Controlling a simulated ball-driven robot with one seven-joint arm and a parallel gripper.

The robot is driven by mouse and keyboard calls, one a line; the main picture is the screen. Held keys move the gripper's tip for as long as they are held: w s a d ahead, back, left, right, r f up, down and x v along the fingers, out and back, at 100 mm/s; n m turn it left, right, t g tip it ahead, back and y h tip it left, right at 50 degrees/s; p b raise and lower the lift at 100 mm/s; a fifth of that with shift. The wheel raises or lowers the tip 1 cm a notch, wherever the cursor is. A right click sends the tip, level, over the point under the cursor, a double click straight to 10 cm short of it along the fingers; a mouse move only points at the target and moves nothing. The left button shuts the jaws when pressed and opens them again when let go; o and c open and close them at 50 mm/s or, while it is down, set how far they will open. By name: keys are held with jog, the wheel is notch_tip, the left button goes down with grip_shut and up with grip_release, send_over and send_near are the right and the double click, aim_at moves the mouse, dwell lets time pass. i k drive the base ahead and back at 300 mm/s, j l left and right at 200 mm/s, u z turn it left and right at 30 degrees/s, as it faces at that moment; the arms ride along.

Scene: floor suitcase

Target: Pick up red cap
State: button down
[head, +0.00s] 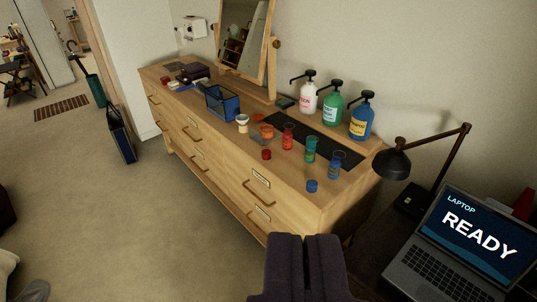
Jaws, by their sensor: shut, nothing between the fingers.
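A small red cap (266,155) lies on top of the wooden dresser (236,150), near its front edge. It sits just in front of a red bottle (288,137). My gripper (303,240) is at the bottom of the view, dark and shut, with its fingers together and nothing held. It is apart from the cap, on the near side of the dresser. Another small red item (165,80) lies at the far left end of the dresser; I cannot tell what it is.
Near the cap are a green bottle (311,150), a blue bottle (335,166) and a blue cap (312,186). Pump bottles (333,108) and a mirror (245,40) stand behind. A black lamp (392,164) and laptop (462,245) are at right. The floor at left is mostly clear.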

aim_at(266, 153)
jog(key=i+j+z, duration=0.25)
jog(key=i+j, duration=0.2)
jog(key=i, duration=0.25)
jog(key=i+j+z, duration=0.2)
jog(key=i+j, duration=0.35)
jog(key=i, duration=0.15)
jog(key=i+j+z, duration=0.25)
jog(key=i+j, duration=0.35)
jog(key=i+j+z, duration=0.2)
jog(key=i+j, duration=0.35)
jog(key=j, duration=0.3)
